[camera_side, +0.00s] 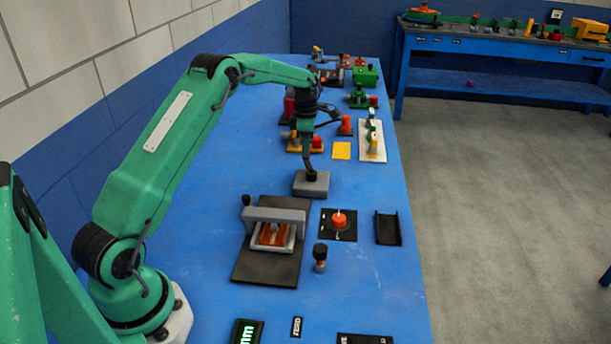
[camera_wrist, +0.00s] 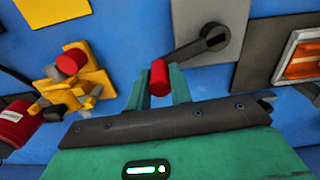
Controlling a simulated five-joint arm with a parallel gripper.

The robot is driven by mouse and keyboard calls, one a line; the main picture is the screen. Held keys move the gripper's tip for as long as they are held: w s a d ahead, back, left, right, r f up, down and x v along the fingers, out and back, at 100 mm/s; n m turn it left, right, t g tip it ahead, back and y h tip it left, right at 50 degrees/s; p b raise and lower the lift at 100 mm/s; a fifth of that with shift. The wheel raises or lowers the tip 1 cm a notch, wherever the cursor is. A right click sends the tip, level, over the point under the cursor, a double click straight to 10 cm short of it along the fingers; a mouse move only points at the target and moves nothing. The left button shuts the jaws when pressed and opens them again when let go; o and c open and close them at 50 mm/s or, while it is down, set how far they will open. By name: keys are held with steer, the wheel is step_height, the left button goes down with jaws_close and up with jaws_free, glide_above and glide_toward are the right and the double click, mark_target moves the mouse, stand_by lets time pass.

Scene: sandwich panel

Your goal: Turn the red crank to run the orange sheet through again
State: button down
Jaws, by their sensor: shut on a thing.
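The red crank's handle (camera_wrist: 159,78) is a short red knob at the end of a dark arm (camera_wrist: 190,48). The arm runs to a hub on a grey block (camera_wrist: 182,14), which also shows in the side view (camera_side: 312,186). My gripper (camera_wrist: 160,72) is shut on the red handle, one green finger on each side. In the side view, my gripper is above and behind the block and the handle is hard to make out. The orange sheet (camera_side: 269,235) lies in a pale frame under a grey bridge (camera_side: 274,215) on a dark plate. Part of it shows in the wrist view (camera_wrist: 303,62).
A red knob on a black panel (camera_side: 339,219), a small black-topped post (camera_side: 320,257) and a black tray (camera_side: 388,228) stand right of the plate. A yellow square (camera_side: 341,151) and yellow fixture (camera_wrist: 75,85) lie near the crank. Blue table is free between them.

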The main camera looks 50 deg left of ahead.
steer(key=s+n, duration=0.2)
steer(key=shift+a+r+n, duration=0.1)
steer(key=shift+a+n, duration=0.3)
steer(key=s+n, duration=0.1)
steer(key=n, duration=0.1)
steer(key=shift+s+n, duration=0.4)
steer(key=s+n, duration=0.1)
steer(key=n, duration=0.1)
steer(key=shift+s+n, duration=0.3)
steer(key=shift+s, duration=0.05)
steer(key=shift+s+d+n, duration=0.25)
steer(key=shift+s+n, duration=0.25)
steer(key=shift+n, duration=0.25)
steer(key=shift+s+d+n, duration=0.2)
steer(key=shift+s+n, duration=0.25)
steer(key=shift+n, duration=0.3)
steer(key=c, duration=1.3)
jaws_free()
steer(key=shift+o, duration=0.2)
